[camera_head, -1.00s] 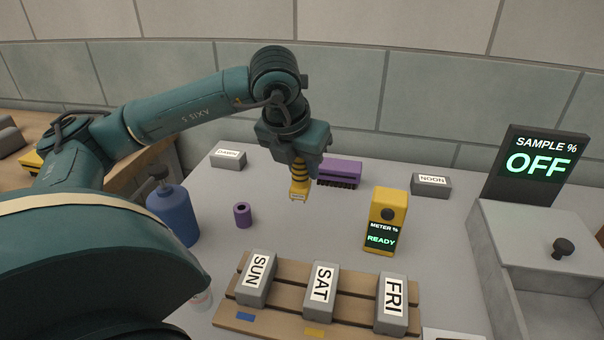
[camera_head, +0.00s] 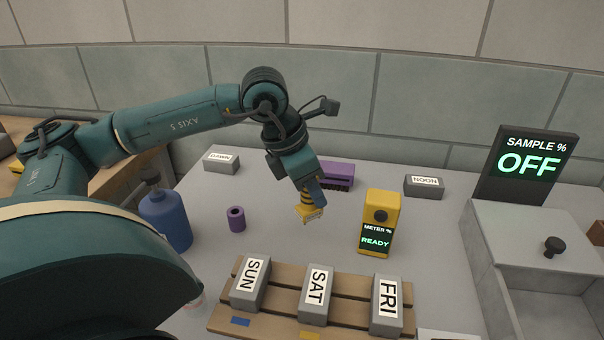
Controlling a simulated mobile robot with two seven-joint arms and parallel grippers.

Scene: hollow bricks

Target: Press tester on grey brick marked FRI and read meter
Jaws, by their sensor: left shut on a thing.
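The grey brick marked FRI (camera_head: 386,318) lies at the right end of a slatted wooden pallet (camera_head: 345,284), beside the SAT brick (camera_head: 317,308) and the SUN brick (camera_head: 250,296). My left gripper (camera_head: 307,196) is shut on the yellow tester (camera_head: 311,213), which has dark bands. It holds the tester tilted in the air, behind the bricks and clear of them. The yellow meter (camera_head: 379,215) stands upright behind the FRI brick, and its screen reads READY under METER %. My right gripper is not in view.
A SAMPLE % display (camera_head: 527,165) reads OFF at the back right, behind a grey box (camera_head: 530,235) with a black knob. A blue bottle (camera_head: 165,220), purple ring (camera_head: 236,219), purple brush (camera_head: 336,172), DAWN brick (camera_head: 221,163) and NOON brick (camera_head: 424,188) stand around the table.

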